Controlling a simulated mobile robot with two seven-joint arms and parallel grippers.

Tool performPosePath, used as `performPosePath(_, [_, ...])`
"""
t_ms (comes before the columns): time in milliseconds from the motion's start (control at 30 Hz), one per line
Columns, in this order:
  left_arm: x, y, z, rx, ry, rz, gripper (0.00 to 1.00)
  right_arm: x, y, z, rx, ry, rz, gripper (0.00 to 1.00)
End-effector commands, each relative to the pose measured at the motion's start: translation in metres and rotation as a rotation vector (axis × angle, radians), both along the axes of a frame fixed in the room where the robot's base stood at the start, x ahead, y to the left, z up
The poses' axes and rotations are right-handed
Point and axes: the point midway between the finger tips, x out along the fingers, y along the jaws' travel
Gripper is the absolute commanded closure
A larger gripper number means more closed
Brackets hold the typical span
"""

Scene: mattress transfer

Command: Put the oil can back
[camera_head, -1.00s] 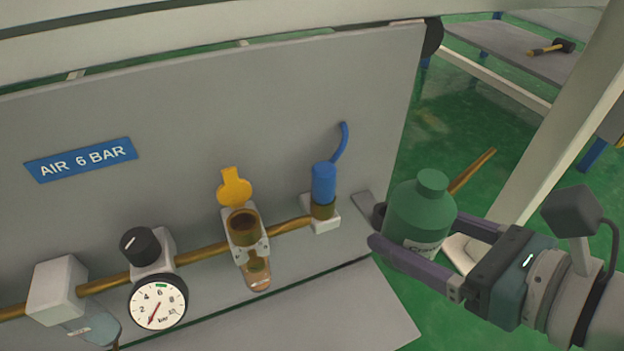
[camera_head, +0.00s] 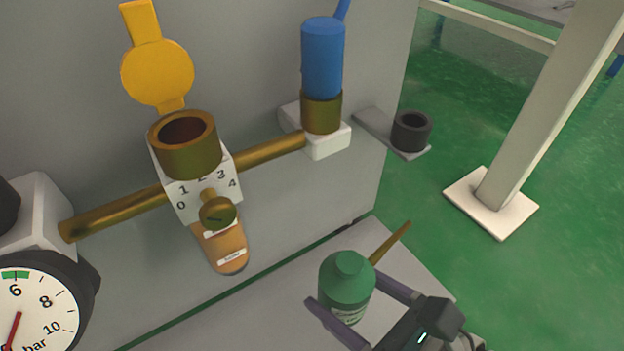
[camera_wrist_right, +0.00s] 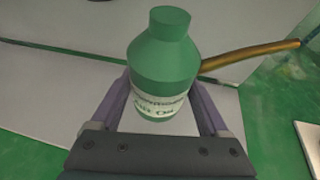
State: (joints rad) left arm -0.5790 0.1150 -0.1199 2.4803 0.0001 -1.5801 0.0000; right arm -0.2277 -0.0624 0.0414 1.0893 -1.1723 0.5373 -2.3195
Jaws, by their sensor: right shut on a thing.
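The oil can (camera_head: 345,290) is a green bottle with a brass spout and a pale label. It is upright in the lower right of the head view, in front of and below the panel. My right gripper (camera_head: 342,289) is shut on it, one purple finger on each side. In the right wrist view the can (camera_wrist_right: 162,65) stands between the fingers of the gripper (camera_wrist_right: 160,95), its spout pointing right. A black ring holder (camera_head: 411,131) on a grey bracket projects from the panel's right edge, and it looks empty. My left gripper is out of view.
On the panel are a brass pipe (camera_head: 270,150), an open brass filler cup (camera_head: 188,145) with a raised yellow cap (camera_head: 157,72), a blue connector (camera_head: 322,60) and a pressure gauge (camera_head: 40,305). A white post (camera_head: 555,100) stands right of the holder, with green floor between them.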

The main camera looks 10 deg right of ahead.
Motion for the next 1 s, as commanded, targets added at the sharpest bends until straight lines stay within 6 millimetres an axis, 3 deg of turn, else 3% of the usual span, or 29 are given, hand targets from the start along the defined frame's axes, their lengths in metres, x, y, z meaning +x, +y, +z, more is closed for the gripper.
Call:
performPosePath(33, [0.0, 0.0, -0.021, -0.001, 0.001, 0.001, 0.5, 0.001, 0.001, -0.022, 0.003, -0.003, 0.001, 1.0])
performPosePath(100, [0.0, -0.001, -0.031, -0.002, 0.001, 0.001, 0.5, 0.002, 0.001, -0.033, 0.003, -0.003, 0.0, 1.0])
performPosePath(367, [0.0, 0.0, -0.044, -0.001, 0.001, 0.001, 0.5, 0.001, 0.0, -0.05, 0.001, -0.004, 0.001, 1.0])
performPosePath(600, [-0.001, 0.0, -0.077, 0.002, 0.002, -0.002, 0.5, 0.001, 0.0, -0.087, 0.002, -0.003, 0.001, 1.0])
performPosePath(967, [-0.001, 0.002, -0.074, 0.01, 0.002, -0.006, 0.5, 0.001, 0.0, -0.087, 0.001, -0.002, 0.002, 1.0])
performPosePath(1000, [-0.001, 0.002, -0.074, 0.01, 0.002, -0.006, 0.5, 0.001, 0.0, -0.088, 0.0, -0.001, 0.001, 0.19])
